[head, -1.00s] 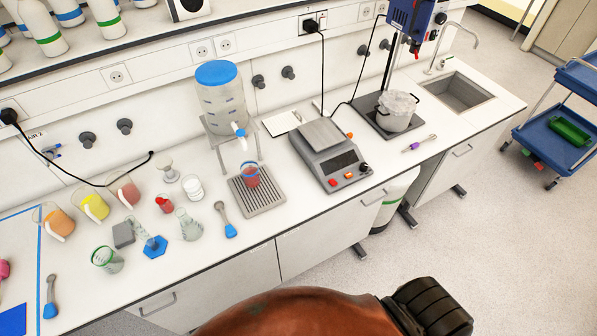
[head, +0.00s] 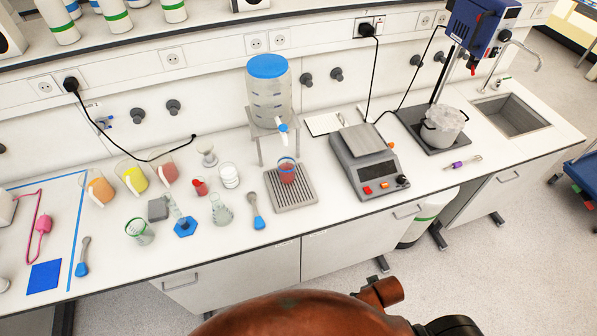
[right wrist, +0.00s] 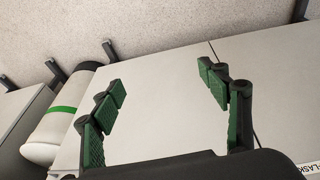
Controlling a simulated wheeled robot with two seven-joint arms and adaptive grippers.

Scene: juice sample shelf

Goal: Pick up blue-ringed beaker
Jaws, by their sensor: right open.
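The beaker with a blue rim (head: 287,171) stands upright on the grey slotted drip tray (head: 304,198), under the white spout of the blue-lidded dispenser tank (head: 268,92). Its contents look red. My right gripper (right wrist: 165,92) shows only in the right wrist view. Its green-padded fingers are spread wide with nothing between them, in front of pale cabinet fronts. The beaker is not in that view. My left gripper is in neither view.
A grey scale (head: 368,165) stands right of the tray, and a blue-handled tool (head: 257,210) lies to its left. Glassware, including a green-ringed beaker (head: 139,231), stands further left. A white-and-green container (right wrist: 62,115) is near my right gripper in the wrist view.

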